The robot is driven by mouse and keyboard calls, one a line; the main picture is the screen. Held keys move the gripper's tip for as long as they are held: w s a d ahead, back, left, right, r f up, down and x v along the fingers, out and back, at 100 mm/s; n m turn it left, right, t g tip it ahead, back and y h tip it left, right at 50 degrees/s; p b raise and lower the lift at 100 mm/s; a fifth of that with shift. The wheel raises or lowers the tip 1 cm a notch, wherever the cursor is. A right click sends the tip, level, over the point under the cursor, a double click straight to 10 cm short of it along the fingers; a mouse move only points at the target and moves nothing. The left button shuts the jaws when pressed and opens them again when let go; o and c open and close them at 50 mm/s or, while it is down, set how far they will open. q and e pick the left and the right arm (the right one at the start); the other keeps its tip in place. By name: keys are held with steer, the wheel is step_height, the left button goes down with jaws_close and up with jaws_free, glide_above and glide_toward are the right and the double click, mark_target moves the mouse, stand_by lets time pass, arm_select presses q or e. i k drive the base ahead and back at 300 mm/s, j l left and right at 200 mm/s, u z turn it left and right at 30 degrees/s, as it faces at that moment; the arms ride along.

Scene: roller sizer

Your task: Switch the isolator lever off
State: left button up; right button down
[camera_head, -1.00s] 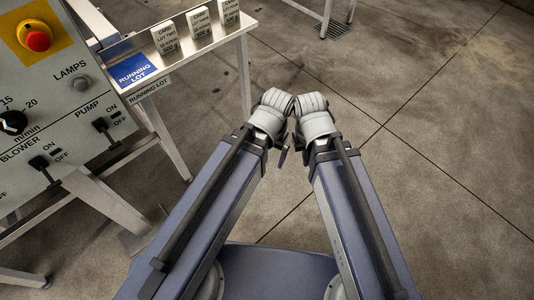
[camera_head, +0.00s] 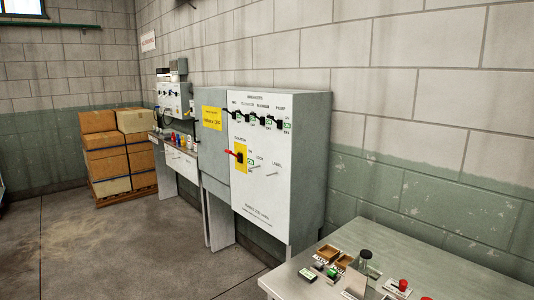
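The isolator lever (camera_head: 233,153) is a red handle on a black and yellow mount, on the front of a grey breaker cabinet (camera_head: 283,210) against the wall. The handle points left, roughly level; its small position labels are too small to read surely. A row of several black breaker levers with green marks sits above it. Neither of my grippers shows in the head view now.
A grey table (camera_head: 440,265) with small trays, a jar and red-topped items stands at front right. A bench with bottles (camera_head: 178,140) stands beyond the cabinet. Stacked boxes (camera_head: 117,150) fill the back corner. Open concrete floor (camera_head: 130,245) lies at left.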

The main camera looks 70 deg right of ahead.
mark_target(228, 151)
steer(key=z, duration=2)
